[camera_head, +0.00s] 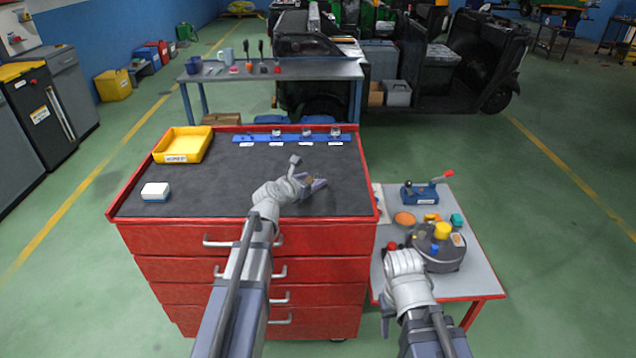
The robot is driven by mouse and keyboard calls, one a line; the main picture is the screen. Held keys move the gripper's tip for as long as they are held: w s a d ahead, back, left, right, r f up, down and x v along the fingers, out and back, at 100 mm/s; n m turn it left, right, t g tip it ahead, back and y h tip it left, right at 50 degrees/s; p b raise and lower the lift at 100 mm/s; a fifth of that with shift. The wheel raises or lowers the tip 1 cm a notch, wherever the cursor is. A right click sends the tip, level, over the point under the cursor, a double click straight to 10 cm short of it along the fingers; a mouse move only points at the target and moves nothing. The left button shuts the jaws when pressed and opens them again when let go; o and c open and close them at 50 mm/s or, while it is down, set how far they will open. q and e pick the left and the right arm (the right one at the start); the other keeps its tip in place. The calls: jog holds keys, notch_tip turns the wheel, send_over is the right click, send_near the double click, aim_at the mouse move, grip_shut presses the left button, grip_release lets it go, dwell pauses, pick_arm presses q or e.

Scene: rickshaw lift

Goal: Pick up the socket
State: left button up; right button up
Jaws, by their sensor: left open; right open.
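Several small silver sockets stand in a row on a blue rail (258,138) at the back of the red cabinet's dark top. I see a left socket (277,133), a middle socket (306,132) and a right socket (335,131), with white labels in front. My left gripper (305,174) is open over the middle right of the cabinet top, nearer to me than the rail and apart from the sockets. My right gripper (387,284) is open and low beside the left part of the side table; its fingers are partly hidden by the wrist.
A yellow bin (184,144) and a white-and-blue box (155,191) sit on the cabinet top's left. The side table (478,283) holds a round dark device (440,256) and a blue tool (420,195). A grey bench (215,75) stands behind the cabinet.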

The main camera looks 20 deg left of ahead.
aim_at(315, 178)
pick_arm(q)
jog(key=shift+a+f+b+x, duration=0.1)
jog(key=shift+b+x, duration=0.5)
jog(key=shift+x, duration=0.7)
jog(key=shift+a+f+b+x, duration=0.15)
jog(key=shift+b+x, duration=0.45)
jog(key=shift+x, duration=0.7)
jog(key=shift+s+r, duration=0.15)
jog(key=shift+c, duration=0.6)
grip_shut()
